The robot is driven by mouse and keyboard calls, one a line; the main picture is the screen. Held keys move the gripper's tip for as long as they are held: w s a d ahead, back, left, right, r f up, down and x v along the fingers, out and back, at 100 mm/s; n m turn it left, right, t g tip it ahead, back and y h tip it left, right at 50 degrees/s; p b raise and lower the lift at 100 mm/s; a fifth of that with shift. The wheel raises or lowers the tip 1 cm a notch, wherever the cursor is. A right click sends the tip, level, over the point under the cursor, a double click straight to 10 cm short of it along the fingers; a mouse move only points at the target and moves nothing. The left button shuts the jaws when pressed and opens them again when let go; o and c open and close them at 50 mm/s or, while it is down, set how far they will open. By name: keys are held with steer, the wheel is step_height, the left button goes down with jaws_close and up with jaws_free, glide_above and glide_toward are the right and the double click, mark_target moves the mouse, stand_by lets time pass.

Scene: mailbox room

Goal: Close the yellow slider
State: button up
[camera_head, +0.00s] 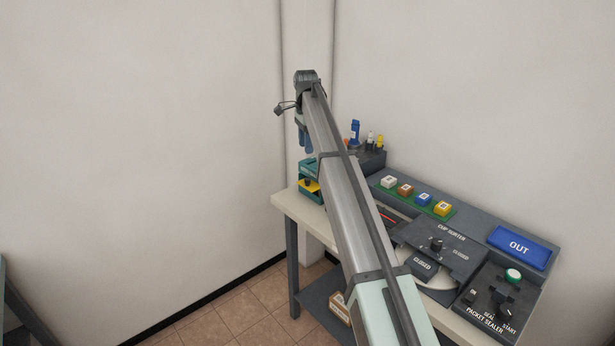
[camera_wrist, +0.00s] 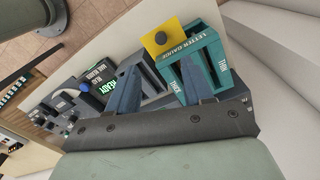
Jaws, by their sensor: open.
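The yellow slider (camera_wrist: 160,41) is a yellow plate with a round black knob. It sticks out from the side of the teal letter gauge (camera_wrist: 207,52) in the wrist view. In the head view the slider (camera_head: 311,186) shows as a yellow patch on the small teal gauge (camera_head: 306,197) at the table's far left corner. My gripper (camera_wrist: 160,82) is open and empty, its two blue fingers apart, with the slider and gauge beyond them. In the head view my gripper (camera_head: 305,138) hangs above the gauge. My arm hides part of the tabletop.
A dark device with a lit READY screen (camera_wrist: 91,86) stands beside the gauge.

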steer(key=f, duration=1.3)
steer(key=shift+w+d, duration=0.1)
steer(key=shift+d, duration=0.15)
steer(key=shift+c, duration=0.3)
jaws_close()
